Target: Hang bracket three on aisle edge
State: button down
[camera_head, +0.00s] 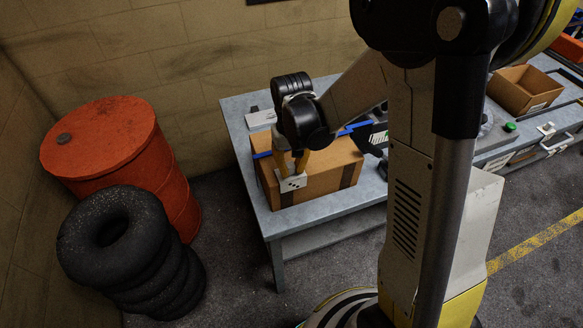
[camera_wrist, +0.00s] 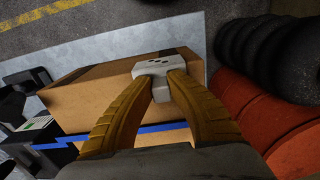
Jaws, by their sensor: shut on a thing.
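My gripper (camera_head: 291,165) is shut on a pale grey bracket (camera_head: 290,183) with dark marks on its face. In the wrist view both yellow-brown fingers (camera_wrist: 161,82) close on the bracket (camera_wrist: 168,64), whose dark spots show on top. The bracket is at the near left end of a cardboard box (camera_head: 332,172) with dark bands and a blue strip. In the wrist view it overlaps the box (camera_wrist: 85,98) at its end edge. I cannot tell whether the bracket touches or hooks over the box.
The box stands on a grey table (camera_head: 279,222). A pale item (camera_head: 260,118) lies behind it. An orange drum (camera_head: 105,140) and stacked black tires (camera_head: 130,250) stand left of the table. An open carton (camera_head: 525,90) stands at right. A yellow line (camera_head: 535,241) crosses the floor.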

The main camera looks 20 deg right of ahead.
jog(key=shift+f, duration=0.25)
jog(key=c, duration=1.3)
grip_release()
jog(key=shift+c, duration=0.2)
